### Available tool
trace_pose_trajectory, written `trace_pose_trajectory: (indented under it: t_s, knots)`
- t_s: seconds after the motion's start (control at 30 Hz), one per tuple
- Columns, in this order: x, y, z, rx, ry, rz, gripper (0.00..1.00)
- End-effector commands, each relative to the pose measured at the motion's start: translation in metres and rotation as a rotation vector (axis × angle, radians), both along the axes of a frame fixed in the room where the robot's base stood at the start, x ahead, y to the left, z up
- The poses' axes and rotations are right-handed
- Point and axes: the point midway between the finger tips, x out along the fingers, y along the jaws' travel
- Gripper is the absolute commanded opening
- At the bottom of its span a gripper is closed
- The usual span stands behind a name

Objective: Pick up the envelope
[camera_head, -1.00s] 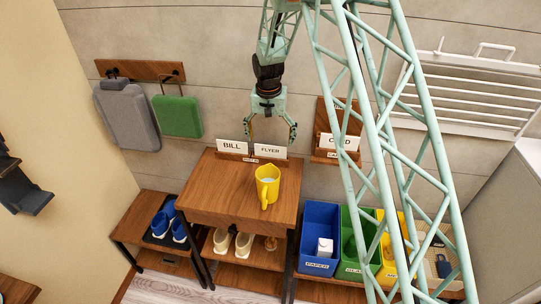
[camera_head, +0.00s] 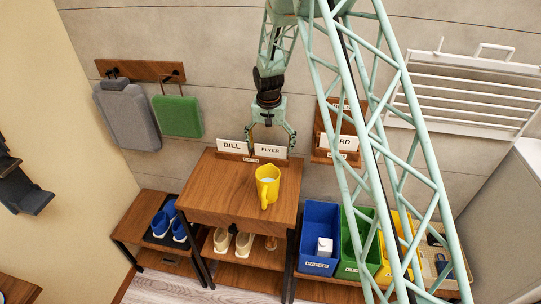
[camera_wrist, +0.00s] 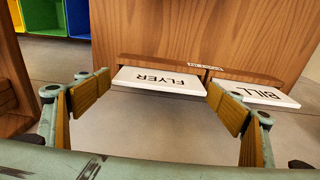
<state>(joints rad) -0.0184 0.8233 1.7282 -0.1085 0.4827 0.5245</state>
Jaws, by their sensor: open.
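Two white envelope-like cards stand in a wooden holder (camera_head: 250,159) at the back of the wooden table. One is marked BILL (camera_head: 230,146), the other FLYER (camera_head: 270,151). My gripper (camera_head: 270,146) is open and empty, pointing down above the FLYER card. In the wrist view the FLYER card (camera_wrist: 158,80) lies between my two spread fingers (camera_wrist: 160,92), apparently without contact. The BILL card (camera_wrist: 262,95) is just beyond the right finger. Another white card (camera_head: 348,142), its label partly hidden by my arm, sits in a wall holder to the right.
A yellow jug (camera_head: 267,184) stands on the table (camera_head: 222,200) in front of the holder. Blue (camera_head: 319,225), green and yellow bins stand at right. A grey bag (camera_head: 126,115) and a green bag (camera_head: 178,117) hang on the wall at left.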

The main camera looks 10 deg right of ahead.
Motion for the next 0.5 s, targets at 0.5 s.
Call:
trace_pose_trajectory:
  t_s: [0.5]
  knots:
    - [0.0000, 0.0000, 0.0000, 0.000, 0.000, 0.000, 0.72]
